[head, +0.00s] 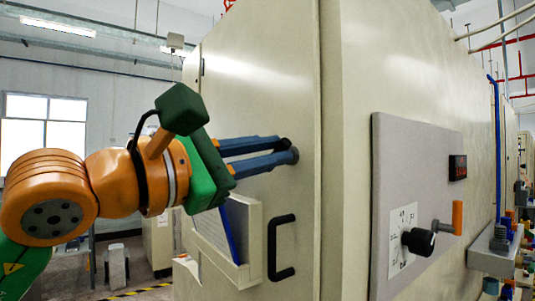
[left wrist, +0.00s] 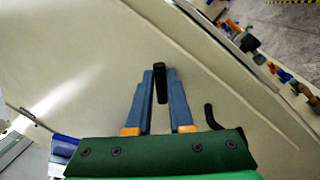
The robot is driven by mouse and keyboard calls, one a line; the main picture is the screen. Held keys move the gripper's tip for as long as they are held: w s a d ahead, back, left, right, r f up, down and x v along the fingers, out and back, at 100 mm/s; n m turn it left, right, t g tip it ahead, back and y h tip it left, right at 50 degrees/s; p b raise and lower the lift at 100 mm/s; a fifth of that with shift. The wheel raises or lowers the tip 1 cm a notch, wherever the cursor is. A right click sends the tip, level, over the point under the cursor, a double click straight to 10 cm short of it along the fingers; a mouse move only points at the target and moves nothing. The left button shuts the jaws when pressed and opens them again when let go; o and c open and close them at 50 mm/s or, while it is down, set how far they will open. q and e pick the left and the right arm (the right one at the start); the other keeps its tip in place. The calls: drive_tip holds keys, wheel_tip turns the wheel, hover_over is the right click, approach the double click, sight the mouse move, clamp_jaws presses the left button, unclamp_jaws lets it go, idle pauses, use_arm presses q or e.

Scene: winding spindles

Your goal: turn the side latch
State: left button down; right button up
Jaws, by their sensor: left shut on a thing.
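The black side latch (left wrist: 161,84) sticks out from the pale cabinet door and shows between my fingertips in the left wrist view. In the head view only a small dark part of it (head: 284,144) shows at the fingertips, near the door's right edge. My left gripper (head: 287,151), with blue fingers and a green body, comes in from the left and is shut on the latch. The latch's exact angle is hard to tell in the head view because the fingers cover most of it. My right gripper is in neither view.
A black door handle (head: 281,247) stands out below the fingers, beside an open-topped document holder (head: 247,272). On the cabinet's right side are a grey panel (head: 390,160), a black knob (head: 419,241) and an orange lever (head: 457,217). Floor shows at the lower left.

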use_arm(q)
drive_tip(key=shift+f+m+g+h+p, duration=0.15)
drive_tip(key=shift+m+g+h+p, duration=0.2)
drive_tip(key=shift+m, duration=1.2)
drive_tip(key=shift+f+m+g+h+p, duration=0.2)
drive_tip(key=shift+m+g+h, duration=0.1)
drive_tip(key=shift+m, duration=1.2)
drive_tip(key=shift+f+m+g+h+p, duration=0.1)
drive_tip(key=shift+m+g+h+p, duration=0.2)
drive_tip(key=shift+m, duration=1.25)
drive_tip(key=shift+f+m, duration=0.1)
drive_tip(key=shift+m, duration=0.2)
drive_tip(key=c, duration=0.8)
unclamp_jaws()
drive_tip(key=b+v, duration=0.3)
drive_tip(key=v, duration=0.4)
drive_tip(key=shift+s, duration=0.1)
